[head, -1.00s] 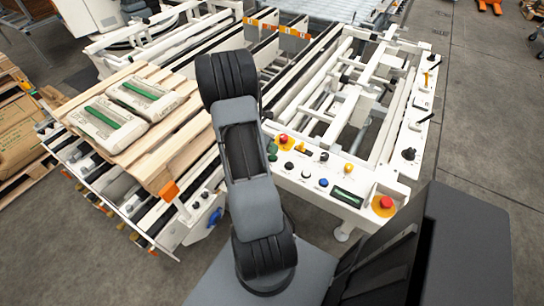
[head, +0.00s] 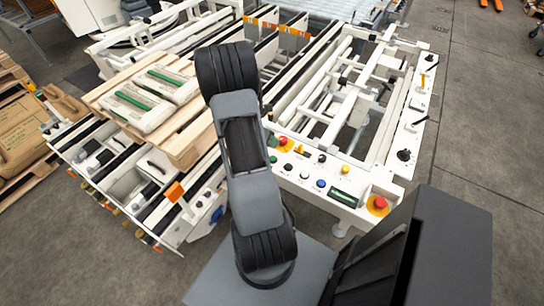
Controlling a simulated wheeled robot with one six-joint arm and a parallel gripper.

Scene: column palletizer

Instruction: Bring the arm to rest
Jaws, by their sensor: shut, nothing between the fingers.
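My arm (head: 250,190) rises from its mount at the bottom middle and stands folded upward in front of the machine. Its thick black ribbed joint (head: 227,70) is at the top and another one (head: 265,248) is at the bottom. My gripper is not in view; the arm links or the frame edge hide it. The arm holds nothing that I can see.
A wooden pallet (head: 192,137) with two green-striped bags (head: 146,108) sits on the conveyor at left. The white machine frame (head: 345,190) has a button panel with a red button (head: 381,202). Bare floor (head: 480,150) lies at right.

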